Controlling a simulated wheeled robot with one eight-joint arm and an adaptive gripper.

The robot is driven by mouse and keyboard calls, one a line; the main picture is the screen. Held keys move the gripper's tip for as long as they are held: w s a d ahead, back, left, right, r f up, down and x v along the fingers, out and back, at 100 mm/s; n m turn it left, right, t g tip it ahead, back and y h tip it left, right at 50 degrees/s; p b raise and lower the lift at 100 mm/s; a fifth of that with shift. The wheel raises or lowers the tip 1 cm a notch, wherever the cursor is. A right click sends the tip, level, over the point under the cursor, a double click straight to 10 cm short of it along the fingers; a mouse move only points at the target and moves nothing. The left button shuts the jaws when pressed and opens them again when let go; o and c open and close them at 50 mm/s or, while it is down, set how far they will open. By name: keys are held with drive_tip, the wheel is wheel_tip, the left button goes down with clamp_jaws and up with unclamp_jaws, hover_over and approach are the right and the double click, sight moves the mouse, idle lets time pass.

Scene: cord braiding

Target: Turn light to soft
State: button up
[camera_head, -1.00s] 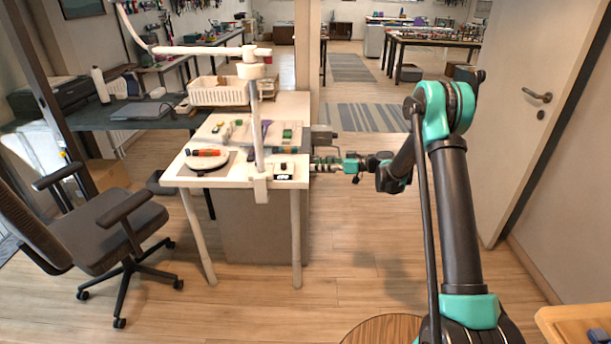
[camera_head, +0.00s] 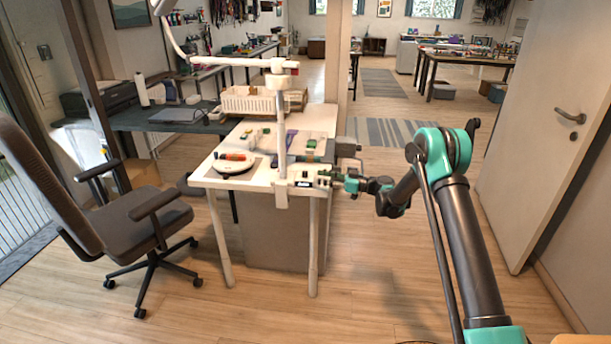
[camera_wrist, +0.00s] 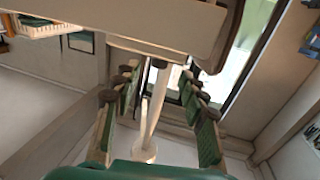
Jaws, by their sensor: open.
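A white lamp with a jointed arm stands at the front edge of the white table, its post (camera_head: 281,130) clamped there. A small box with a dark face (camera_head: 305,184) sits at the table's front right corner; its markings are too small to read. My gripper (camera_head: 335,178) reaches in from the right, close beside that corner. In the wrist view my gripper (camera_wrist: 160,85) is open with nothing between its fingers; a pale slab (camera_wrist: 130,25) spans the top and a thin white post (camera_wrist: 152,115) shows beyond the fingers. The box cannot be made out there.
The white table (camera_head: 215,178) also bears a round white dish (camera_head: 235,167), small coloured pieces and a white basket (camera_head: 250,101). An office chair (camera_head: 130,215) stands at left. Floor in front and to the right is open, up to a door (camera_head: 545,130).

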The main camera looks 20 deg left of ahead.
sight(308, 174)
drive_tip(key=a, duration=0.7)
drive_tip(key=shift+s+a, duration=0.15)
drive_tip(key=shift+a, duration=0.05)
drive_tip(key=shift+c, duration=0.2)
clamp_jaws()
